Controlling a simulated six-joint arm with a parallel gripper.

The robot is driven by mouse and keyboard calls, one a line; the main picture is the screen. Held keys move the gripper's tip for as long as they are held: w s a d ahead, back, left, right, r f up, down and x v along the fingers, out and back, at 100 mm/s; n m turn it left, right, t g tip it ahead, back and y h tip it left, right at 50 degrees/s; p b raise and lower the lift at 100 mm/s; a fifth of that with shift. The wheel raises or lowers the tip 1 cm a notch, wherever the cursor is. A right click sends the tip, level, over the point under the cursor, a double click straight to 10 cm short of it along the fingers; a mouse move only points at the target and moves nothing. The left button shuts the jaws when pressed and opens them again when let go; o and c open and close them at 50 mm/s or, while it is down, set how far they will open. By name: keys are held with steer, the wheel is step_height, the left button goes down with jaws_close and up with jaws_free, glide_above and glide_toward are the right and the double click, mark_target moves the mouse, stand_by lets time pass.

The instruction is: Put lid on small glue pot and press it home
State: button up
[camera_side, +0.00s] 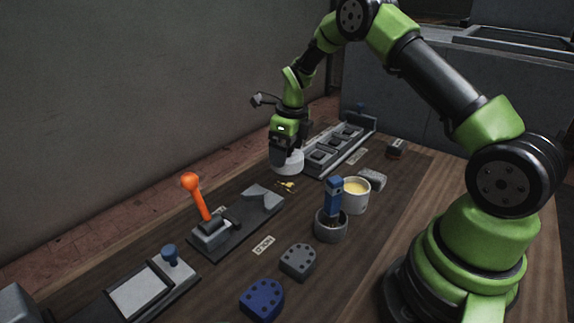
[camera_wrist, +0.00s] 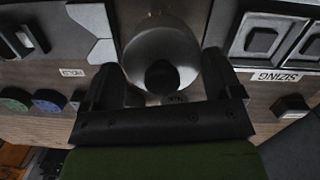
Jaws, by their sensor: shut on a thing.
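A pale round lid (camera_side: 290,166) is at my gripper (camera_side: 285,151) in the side view, at the far part of the bench. In the wrist view the lid (camera_wrist: 160,42) is a grey disc with a dark round knob in the middle. My gripper (camera_wrist: 161,75) has one finger on each side of the disc and is shut on it. Whether its underside touches the bench is not clear. An open cream pot (camera_side: 362,198) with yellowish contents stands upright nearer the arm base, apart from the gripper. No lid is on this pot.
A grey cup (camera_side: 331,231) with a blue-handled tool stands beside the pot. A fixture with an orange lever (camera_side: 196,192) is left of it. A grey heel (camera_side: 297,261) and a blue heel (camera_side: 262,299) lie in front. A compartmented rack (camera_side: 338,146) stands behind.

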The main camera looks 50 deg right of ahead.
mark_target(296, 156)
step_height(296, 156, up, 3)
steer(key=shift+r, duration=0.1)
steer(key=shift+s+d+r, duration=0.25)
steer(key=shift+s+r, duration=0.05)
steer(key=shift+s, duration=0.2)
steer(key=shift+s+d+r, duration=0.25)
steer(key=shift+s+r, duration=0.05)
steer(key=shift+s, duration=0.15)
steer(key=shift+s+d+f, duration=0.35)
steer(key=shift+s+f, duration=0.15)
steer(key=shift+s, duration=1.95)
steer(key=shift+s+d+f, duration=0.3)
steer(key=shift+s+f, duration=0.2)
steer(key=shift+s, duration=1.9)
steer(key=shift+s+d+f, duration=0.35)
steer(key=shift+s+f, duration=0.15)
steer(key=shift+s, duration=1.95)
steer(key=shift+f, duration=0.4)
steer(key=shift+f, duration=0.5)
steer(key=shift+f, duration=0.15)
steer(key=shift+f, duration=0.25)
